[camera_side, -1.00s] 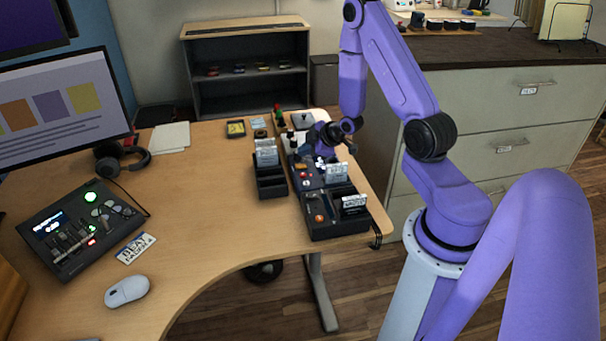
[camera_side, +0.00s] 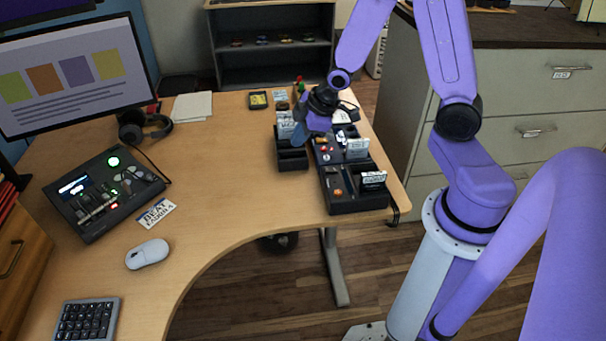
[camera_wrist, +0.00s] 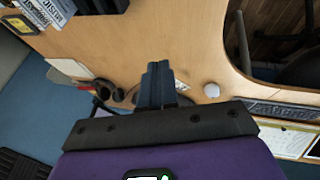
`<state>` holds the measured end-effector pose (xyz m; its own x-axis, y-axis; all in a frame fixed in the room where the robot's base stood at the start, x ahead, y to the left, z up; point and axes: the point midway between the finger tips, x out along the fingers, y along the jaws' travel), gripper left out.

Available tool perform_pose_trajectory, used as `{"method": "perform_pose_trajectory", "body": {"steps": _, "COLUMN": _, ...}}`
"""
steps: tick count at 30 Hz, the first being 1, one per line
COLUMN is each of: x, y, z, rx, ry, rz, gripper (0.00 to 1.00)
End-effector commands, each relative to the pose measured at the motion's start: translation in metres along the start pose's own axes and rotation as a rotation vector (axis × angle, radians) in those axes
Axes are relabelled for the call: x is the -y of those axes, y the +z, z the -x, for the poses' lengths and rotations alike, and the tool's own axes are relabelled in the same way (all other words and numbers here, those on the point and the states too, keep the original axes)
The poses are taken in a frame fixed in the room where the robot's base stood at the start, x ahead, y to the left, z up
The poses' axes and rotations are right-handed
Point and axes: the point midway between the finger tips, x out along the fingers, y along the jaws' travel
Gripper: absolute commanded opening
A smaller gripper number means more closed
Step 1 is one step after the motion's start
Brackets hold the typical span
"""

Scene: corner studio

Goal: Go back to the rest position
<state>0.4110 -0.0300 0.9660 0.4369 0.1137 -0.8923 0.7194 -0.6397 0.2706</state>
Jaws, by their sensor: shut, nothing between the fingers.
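My gripper (camera_side: 300,134) hangs above the desk at the inner side of the black trays in the side view. It points down and to the left and hides part of the trays behind it. In the wrist view its dark fingers (camera_wrist: 157,82) are pressed together with nothing between them. They point out over the desk top. My arm comes down to it from the upper right.
A small black card tray (camera_side: 293,160) and a larger black tray (camera_side: 357,201) stand under and beside my gripper. A mixer (camera_side: 103,190), headphones (camera_side: 145,128), a mouse (camera_side: 147,254) and a keyboard (camera_side: 86,320) lie leftward. The middle of the desk is bare.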

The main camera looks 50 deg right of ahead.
Motion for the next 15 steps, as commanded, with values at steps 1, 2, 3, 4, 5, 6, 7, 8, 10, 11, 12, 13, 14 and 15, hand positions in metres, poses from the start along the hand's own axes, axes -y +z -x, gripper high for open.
{"method": "perform_pose_trajectory", "body": {"steps": 1, "x": 0.015, "y": -0.01, "z": 0.011, "rx": 0.006, "ry": -0.023, "rz": 0.016, "gripper": 0.0}}
{"method": "perform_pose_trajectory", "body": {"steps": 2, "x": 0.025, "y": -0.015, "z": 0.018, "rx": 0.014, "ry": -0.038, "rz": 0.021, "gripper": 0.0}}
{"method": "perform_pose_trajectory", "body": {"steps": 3, "x": 0.037, "y": -0.019, "z": 0.027, "rx": 0.028, "ry": -0.06, "rz": 0.029, "gripper": 0.0}}
{"method": "perform_pose_trajectory", "body": {"steps": 4, "x": 0.046, "y": -0.021, "z": 0.034, "rx": 0.038, "ry": -0.074, "rz": 0.033, "gripper": 0.0}}
{"method": "perform_pose_trajectory", "body": {"steps": 5, "x": 0.056, "y": -0.023, "z": 0.041, "rx": 0.049, "ry": -0.09, "rz": 0.037, "gripper": 0.0}}
{"method": "perform_pose_trajectory", "body": {"steps": 6, "x": 0.069, "y": -0.025, "z": 0.05, "rx": 0.063, "ry": -0.109, "rz": 0.045, "gripper": 0.0}}
{"method": "perform_pose_trajectory", "body": {"steps": 7, "x": 0.078, "y": -0.026, "z": 0.058, "rx": 0.075, "ry": -0.124, "rz": 0.051, "gripper": 0.0}}
{"method": "perform_pose_trajectory", "body": {"steps": 8, "x": 0.088, "y": -0.027, "z": 0.065, "rx": 0.086, "ry": -0.139, "rz": 0.056, "gripper": 0.0}}
{"method": "perform_pose_trajectory", "body": {"steps": 10, "x": 0.11, "y": -0.026, "z": 0.084, "rx": 0.113, "ry": -0.172, "rz": 0.072, "gripper": 0.0}}
{"method": "perform_pose_trajectory", "body": {"steps": 11, "x": 0.119, "y": -0.024, "z": 0.092, "rx": 0.126, "ry": -0.186, "rz": 0.078, "gripper": 0.0}}
{"method": "perform_pose_trajectory", "body": {"steps": 12, "x": 0.13, "y": -0.022, "z": 0.103, "rx": 0.142, "ry": -0.203, "rz": 0.088, "gripper": 0.0}}
{"method": "perform_pose_trajectory", "body": {"steps": 13, "x": 0.139, "y": -0.019, "z": 0.111, "rx": 0.156, "ry": -0.216, "rz": 0.097, "gripper": 0.0}}
{"method": "perform_pose_trajectory", "body": {"steps": 14, "x": 0.147, "y": -0.016, "z": 0.12, "rx": 0.169, "ry": -0.229, "rz": 0.103, "gripper": 0.0}}
{"method": "perform_pose_trajectory", "body": {"steps": 15, "x": 0.157, "y": -0.011, "z": 0.131, "rx": 0.188, "ry": -0.245, "rz": 0.115, "gripper": 0.0}}
